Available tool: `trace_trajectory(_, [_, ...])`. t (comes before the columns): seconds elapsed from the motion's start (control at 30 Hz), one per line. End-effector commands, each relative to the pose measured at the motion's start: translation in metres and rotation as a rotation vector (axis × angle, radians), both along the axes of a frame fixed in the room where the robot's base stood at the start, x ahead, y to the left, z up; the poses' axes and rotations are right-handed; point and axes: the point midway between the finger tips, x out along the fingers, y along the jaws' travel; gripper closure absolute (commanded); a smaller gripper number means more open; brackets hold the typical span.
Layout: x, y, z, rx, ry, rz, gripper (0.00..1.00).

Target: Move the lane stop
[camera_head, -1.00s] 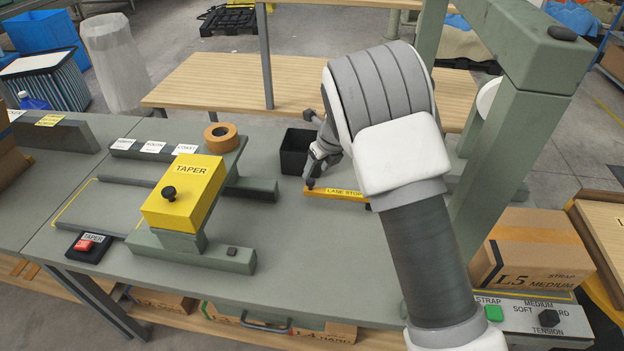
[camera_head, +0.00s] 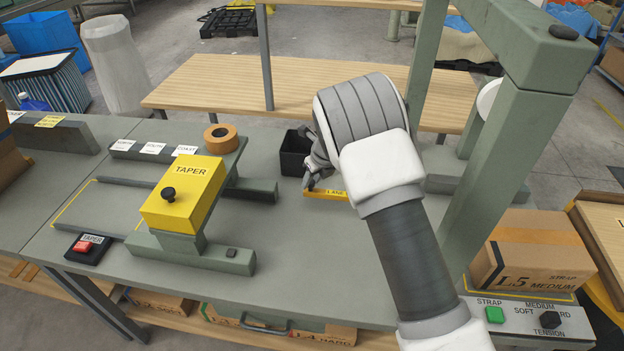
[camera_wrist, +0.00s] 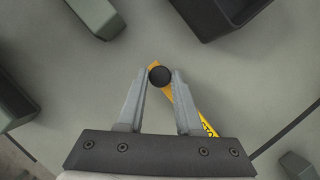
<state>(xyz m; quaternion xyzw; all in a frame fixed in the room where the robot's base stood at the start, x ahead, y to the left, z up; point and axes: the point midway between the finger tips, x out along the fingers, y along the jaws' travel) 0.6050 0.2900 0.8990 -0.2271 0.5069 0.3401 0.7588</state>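The lane stop (camera_head: 326,194) is a yellow bar with black lettering, lying on the grey-green bench in the middle of the head view. My arm covers its right part there. In the wrist view the bar (camera_wrist: 188,105) runs diagonally below my gripper. Its round black knob (camera_wrist: 160,76) stands between the tips of my gripper (camera_wrist: 160,77). The two fingers are apart, one on each side of the knob, with the left tip very close to it. I cannot tell whether either finger touches it.
A black bin (camera_head: 294,153) stands just behind the lane stop. The yellow taper (camera_head: 184,193) on its frame is to the left, with a tape roll (camera_head: 220,138) behind. A green post frame (camera_head: 510,165) rises on the right.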

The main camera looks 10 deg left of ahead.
Motion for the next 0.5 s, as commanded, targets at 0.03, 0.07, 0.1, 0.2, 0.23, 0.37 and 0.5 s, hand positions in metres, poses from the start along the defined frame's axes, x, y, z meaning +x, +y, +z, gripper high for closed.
trace_trajectory(0.03, [0.0, 0.0, 0.0001, 0.0, 0.0, 0.0, 0.89])
trace_trajectory(0.07, [-0.0001, -0.0001, 0.0002, 0.0, 0.0, 0.0, 0.94])
trace_trajectory(0.1, [-0.0001, -0.0001, 0.0002, 0.0, 0.0, 0.0, 1.0])
trace_trajectory(0.2, [-0.0001, -0.0001, 0.0002, 0.0, 0.0, 0.0, 1.0])
trace_trajectory(0.23, [-0.0001, -0.0001, 0.0002, 0.0, 0.0, 0.0, 1.0])
trace_trajectory(0.37, [-0.0001, -0.0001, 0.0003, 0.0, 0.0, 0.0, 1.0])
trace_trajectory(0.5, [-0.0001, -0.0001, 0.0003, 0.0, 0.0, 0.0, 1.0])
